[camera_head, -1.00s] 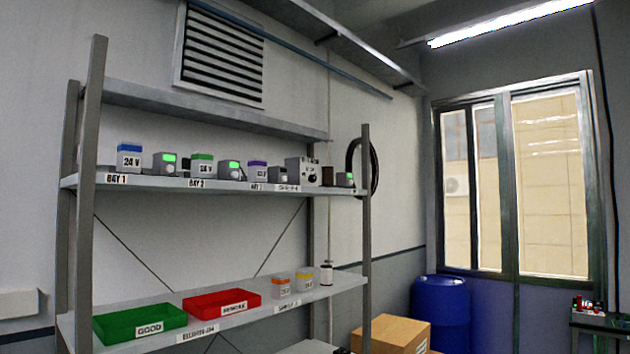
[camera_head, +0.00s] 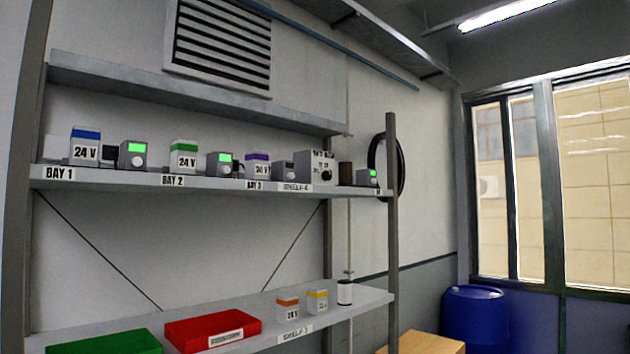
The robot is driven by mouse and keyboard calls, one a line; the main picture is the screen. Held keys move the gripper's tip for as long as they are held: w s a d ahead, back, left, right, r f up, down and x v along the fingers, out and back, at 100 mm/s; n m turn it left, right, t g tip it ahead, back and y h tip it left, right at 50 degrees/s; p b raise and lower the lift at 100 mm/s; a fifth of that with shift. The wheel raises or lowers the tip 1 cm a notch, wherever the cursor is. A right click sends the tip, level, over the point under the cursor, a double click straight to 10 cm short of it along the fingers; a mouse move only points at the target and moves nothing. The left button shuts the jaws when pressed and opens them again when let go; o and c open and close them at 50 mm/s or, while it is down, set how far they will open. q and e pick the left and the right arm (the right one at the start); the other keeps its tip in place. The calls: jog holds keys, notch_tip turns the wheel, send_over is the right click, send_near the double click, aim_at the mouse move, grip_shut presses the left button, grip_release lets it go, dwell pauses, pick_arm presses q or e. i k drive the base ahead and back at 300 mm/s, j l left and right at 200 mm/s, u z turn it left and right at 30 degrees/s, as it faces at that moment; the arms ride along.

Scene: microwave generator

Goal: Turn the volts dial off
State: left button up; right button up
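A grey box (camera_head: 316,168) with a black round dial (camera_head: 325,172) on its front stands on the upper shelf, toward the right end. Small lettering is printed above the dial, too small to read surely, so I cannot tell whether this is the volts dial or how it is set. Smaller grey units with green lit displays and knobs also stand on this shelf: one at the left (camera_head: 132,155), one in the middle (camera_head: 222,164) and one at the right end (camera_head: 367,178). Neither of my grippers is in view.
The upper shelf (camera_head: 220,186) also carries 24 V blocks with blue (camera_head: 85,147), green (camera_head: 184,158) and purple (camera_head: 257,165) tops. The lower shelf holds a green tray (camera_head: 110,343), a red tray (camera_head: 212,329) and small blocks. A blue barrel (camera_head: 474,320) and cardboard box (camera_head: 425,343) stand at right.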

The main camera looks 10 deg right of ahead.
aim_at(326, 176)
jog(key=i+l+u, duration=0.4)
jog(key=i+l, duration=0.5)
jog(key=i, duration=0.15)
